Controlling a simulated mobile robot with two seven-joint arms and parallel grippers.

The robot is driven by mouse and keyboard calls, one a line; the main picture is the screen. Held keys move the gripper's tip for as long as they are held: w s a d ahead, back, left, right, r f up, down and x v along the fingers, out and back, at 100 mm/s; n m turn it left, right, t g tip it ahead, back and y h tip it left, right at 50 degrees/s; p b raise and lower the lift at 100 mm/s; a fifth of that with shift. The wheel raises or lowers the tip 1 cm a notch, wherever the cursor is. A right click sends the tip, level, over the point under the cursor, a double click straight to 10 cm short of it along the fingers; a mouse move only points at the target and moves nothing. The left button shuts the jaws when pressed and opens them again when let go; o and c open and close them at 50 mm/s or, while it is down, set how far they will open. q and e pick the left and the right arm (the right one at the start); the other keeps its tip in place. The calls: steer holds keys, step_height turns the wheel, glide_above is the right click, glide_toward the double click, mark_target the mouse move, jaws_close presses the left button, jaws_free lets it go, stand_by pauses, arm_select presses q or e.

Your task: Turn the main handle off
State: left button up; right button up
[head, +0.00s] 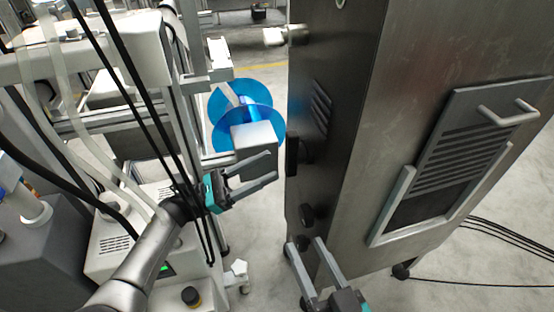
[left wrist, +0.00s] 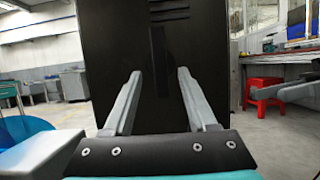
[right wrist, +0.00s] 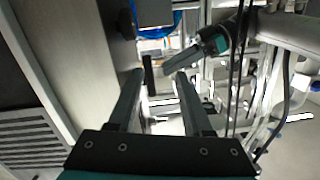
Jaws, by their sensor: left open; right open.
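A dark metal cabinet (head: 345,110) stands right of centre in the head view. A black upright bar handle (head: 292,156) sticks out from its left side face; I take it for the main handle. My left gripper (head: 272,166) is open and empty, its fingers pointing at the handle from the left with a small gap. In the left wrist view the handle (left wrist: 158,72) appears as a dark vertical bar between the fingertips. My right gripper (head: 304,243) is open and empty, lower, near the cabinet's bottom edge. The handle (right wrist: 149,76) also shows ahead in the right wrist view.
Blue film reels (head: 243,108) on a machine stand behind my left gripper. A vented panel (head: 455,150) is on the cabinet's front. Cables (head: 500,284) lie on the floor at right.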

arm_select(q)
steer(key=s+a, duration=0.4)
steer(key=a, duration=0.8)
steer(key=shift+f+p, duration=0.2)
steer(key=shift+p, duration=0.25)
arm_select(e)
steer(key=shift+w+d+f+g+h, duration=0.4)
steer(key=shift+w+f+g, duration=0.1)
steer(key=shift+g, duration=0.2)
